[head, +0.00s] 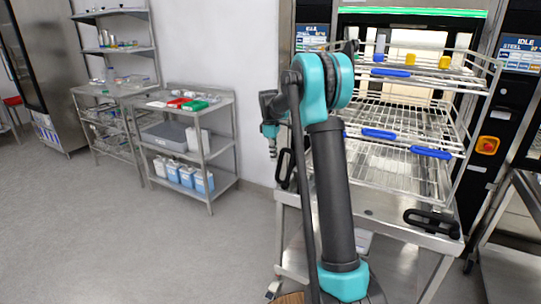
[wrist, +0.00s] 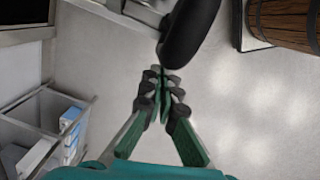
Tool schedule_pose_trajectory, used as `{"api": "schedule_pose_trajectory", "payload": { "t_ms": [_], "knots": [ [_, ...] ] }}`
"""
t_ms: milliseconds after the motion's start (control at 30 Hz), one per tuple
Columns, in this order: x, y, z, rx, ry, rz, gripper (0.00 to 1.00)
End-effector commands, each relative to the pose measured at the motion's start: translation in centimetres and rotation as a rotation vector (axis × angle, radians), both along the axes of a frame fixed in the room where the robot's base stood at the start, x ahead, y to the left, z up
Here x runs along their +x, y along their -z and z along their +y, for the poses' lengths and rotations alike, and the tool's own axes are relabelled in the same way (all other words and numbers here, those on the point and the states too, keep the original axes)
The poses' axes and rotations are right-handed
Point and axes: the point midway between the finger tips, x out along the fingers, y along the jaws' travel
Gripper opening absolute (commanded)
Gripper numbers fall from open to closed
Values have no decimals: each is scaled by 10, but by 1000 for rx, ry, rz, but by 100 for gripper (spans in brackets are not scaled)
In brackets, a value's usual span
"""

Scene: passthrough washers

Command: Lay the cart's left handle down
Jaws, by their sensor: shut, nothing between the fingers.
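The cart (head: 385,205) is a steel table with a wire rack on top, behind my arm. Its left handle (head: 284,170) is a black loop at the cart's left front corner. It looks raised and is partly hidden by my arm. In the wrist view the black handle (wrist: 188,28) is large and close, just beyond my fingertips. My gripper (wrist: 163,72) is shut and empty, with its tips beside the handle's rounded end. I cannot tell whether they touch. In the head view my gripper (head: 272,153) points down, left of the handle.
The cart's right handle (head: 433,222) lies flat on the front right corner. The wire rack (head: 400,150) carries blue clips. A steel shelf cart (head: 205,145) with bins and bottles stands left by the wall. The floor (head: 130,240) between is clear.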

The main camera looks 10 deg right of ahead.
Motion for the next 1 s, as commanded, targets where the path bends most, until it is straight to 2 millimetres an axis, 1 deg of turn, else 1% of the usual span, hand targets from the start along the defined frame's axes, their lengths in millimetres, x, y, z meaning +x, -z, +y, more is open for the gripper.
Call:
{"api": "schedule_pose_trajectory", "payload": {
  "t_ms": [300,767,1000],
  "knots": [
    [0,0,-1,2,1,-2,0],
    [-7,-4,-10,65,1,-47,0],
    [-15,-8,-21,137,4,-100,0]
  ]
}}
